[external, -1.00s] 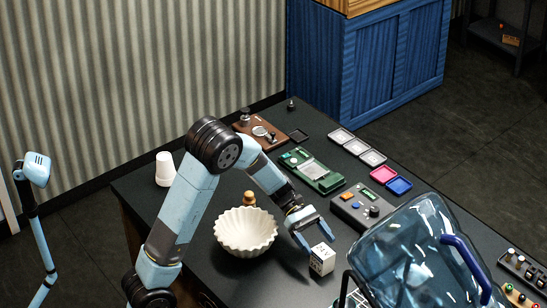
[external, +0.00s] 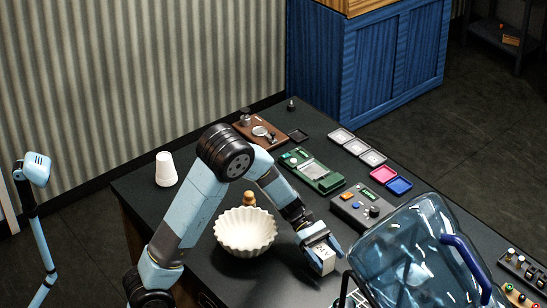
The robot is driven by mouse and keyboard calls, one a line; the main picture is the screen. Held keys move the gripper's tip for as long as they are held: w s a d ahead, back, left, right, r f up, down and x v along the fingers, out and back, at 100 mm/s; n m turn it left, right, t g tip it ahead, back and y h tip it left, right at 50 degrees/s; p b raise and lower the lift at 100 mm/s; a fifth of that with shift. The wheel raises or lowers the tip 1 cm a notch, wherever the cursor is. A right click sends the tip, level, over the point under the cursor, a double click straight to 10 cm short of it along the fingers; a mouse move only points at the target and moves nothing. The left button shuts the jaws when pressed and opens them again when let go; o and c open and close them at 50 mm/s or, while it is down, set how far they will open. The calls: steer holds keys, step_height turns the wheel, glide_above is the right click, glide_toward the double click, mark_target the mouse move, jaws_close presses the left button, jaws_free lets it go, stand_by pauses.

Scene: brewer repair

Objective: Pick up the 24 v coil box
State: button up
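The small white box (external: 325,261) with dark marks, which I take to be the 24 v coil box, sits on the dark table near its front, to the right of the white fluted bowl. My gripper (external: 329,262) is lowered over it, with one light blue finger at each side. The fingers look about as far apart as before, and I cannot see whether they touch the box. The fingers and the hand hide part of its top and sides.
The white fluted bowl (external: 245,231) stands close left of my gripper. A large clear blue water bottle (external: 410,255) stands close on the right. A grey control box (external: 361,206) and a green device (external: 313,172) lie behind. A stack of white cups (external: 166,169) is at the far left.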

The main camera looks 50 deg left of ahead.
steer(key=c, duration=1)
steer(key=shift+r, duration=0.1)
